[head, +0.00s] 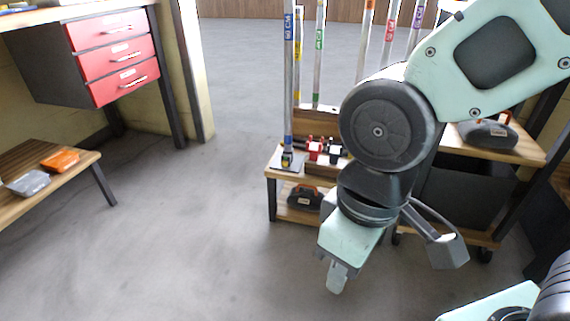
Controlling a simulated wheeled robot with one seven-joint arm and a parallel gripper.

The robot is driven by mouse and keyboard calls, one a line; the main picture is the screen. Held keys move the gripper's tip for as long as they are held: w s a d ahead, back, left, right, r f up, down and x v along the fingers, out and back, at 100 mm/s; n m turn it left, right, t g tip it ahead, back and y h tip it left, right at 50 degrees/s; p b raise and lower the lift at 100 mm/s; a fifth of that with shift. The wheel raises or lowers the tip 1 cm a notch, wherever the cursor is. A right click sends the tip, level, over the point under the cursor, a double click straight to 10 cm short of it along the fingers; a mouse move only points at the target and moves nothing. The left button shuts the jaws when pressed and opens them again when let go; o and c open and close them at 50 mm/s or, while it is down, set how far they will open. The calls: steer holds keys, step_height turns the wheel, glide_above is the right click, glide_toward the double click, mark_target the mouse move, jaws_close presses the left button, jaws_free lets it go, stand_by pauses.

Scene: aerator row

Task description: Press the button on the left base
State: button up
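The leftmost base (290,163) is a flat grey plate on the left end of a low wooden bench. A tall pole with a blue label (288,30) rises from it. A small yellow-and-dark part (286,159) sits at the pole's foot; whether it is the button is too small to tell. My gripper (337,279) hangs pointing down, in front of the bench and to the right of that base in the picture, touching nothing I can see. Only pale fingertips show, so its opening is unclear. My arm hides much of the bench's middle.
Red and black clamp-like parts (315,149) stand right of the base. More labelled poles rise behind. A dark case (305,196) lies on the lower shelf. Red drawers (115,57) and a low bench with an orange case (60,160) are left. Floor between is clear.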

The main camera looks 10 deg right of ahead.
stand_by(0.3)
jaws_close()
stand_by(1.6)
